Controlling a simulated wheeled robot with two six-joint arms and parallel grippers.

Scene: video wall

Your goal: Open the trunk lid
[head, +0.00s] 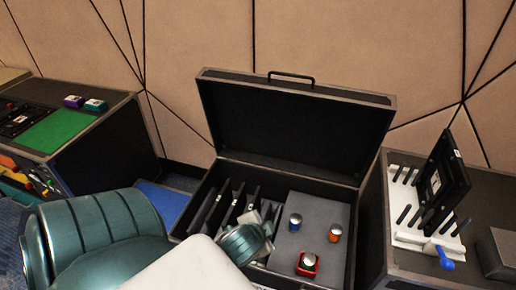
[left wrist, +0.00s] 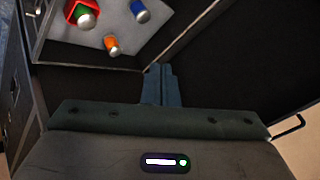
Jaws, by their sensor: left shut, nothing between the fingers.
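The black trunk (head: 350,240) stands open in the head view. Its lid (head: 290,125) is raised and leans back towards the wall, with a black handle (head: 291,77) on its top edge. In the left wrist view the dark lid (left wrist: 245,60) fills the right side and the handle (left wrist: 289,128) shows at lower right. My left gripper (head: 266,222) is over the trunk's interior, in front of the lid. Its fingers (left wrist: 158,80) are shut and empty in the left wrist view. Whether they touch the lid is unclear. My right gripper is not in view.
Inside the trunk, a grey panel (head: 322,212) bears a blue item (head: 295,222), an orange item (head: 335,233) and a red item (head: 307,264). Dark upright panels (head: 222,205) stand at left. A white rack (head: 413,238) is on the right case; another case (head: 105,135) stands left.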

